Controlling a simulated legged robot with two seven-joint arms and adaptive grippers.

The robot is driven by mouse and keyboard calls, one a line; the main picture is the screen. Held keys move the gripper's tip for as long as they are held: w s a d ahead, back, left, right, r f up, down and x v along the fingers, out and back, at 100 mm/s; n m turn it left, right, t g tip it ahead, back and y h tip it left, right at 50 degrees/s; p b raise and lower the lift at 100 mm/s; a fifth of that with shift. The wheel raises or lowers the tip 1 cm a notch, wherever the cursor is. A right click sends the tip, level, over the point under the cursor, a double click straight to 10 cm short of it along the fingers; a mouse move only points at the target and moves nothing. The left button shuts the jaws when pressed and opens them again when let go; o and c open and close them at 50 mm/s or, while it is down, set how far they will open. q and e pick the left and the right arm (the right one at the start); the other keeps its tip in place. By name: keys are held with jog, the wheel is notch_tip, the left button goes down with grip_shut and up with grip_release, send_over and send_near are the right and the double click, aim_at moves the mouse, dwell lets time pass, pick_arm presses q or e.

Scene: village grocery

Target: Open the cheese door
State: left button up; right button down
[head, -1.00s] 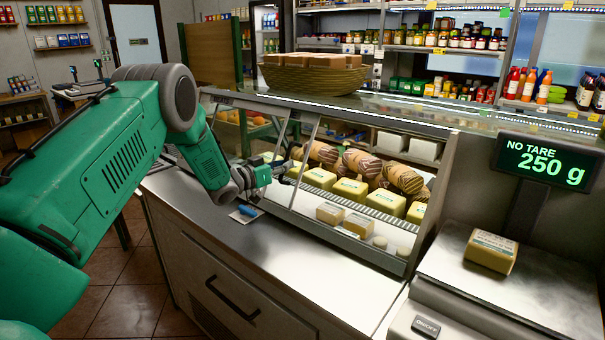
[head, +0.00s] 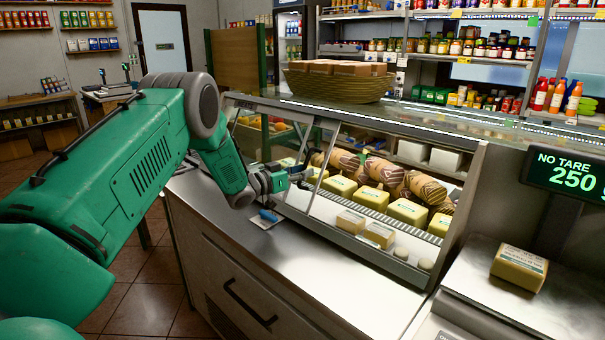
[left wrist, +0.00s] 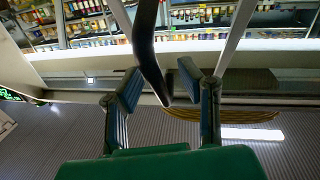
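The cheese door is a slanted glass front with a thin metal frame (head: 322,170) on the counter display case. Yellow cheese blocks (head: 371,198) and wrapped rolls show behind the glass. My left gripper (head: 292,178) is at the left part of this front, close to the frame. In the left wrist view my left gripper (left wrist: 159,88) has its two blue-grey fingers spread apart. A dark bar (left wrist: 149,45) runs into the gap between them, with no clear contact on either finger. Whether it is the door's edge or handle, I cannot tell. My right gripper is not in view.
A basket (head: 335,88) stands on top of the case. A scale with a cheese pack (head: 519,268) is at the right. A small blue object (head: 268,215) lies on the counter (head: 300,262) below my left gripper. The counter front is mostly clear.

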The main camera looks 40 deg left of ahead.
pick_arm(q)
jog(key=v, duration=1.2)
jog(key=shift+a+f, duration=0.1)
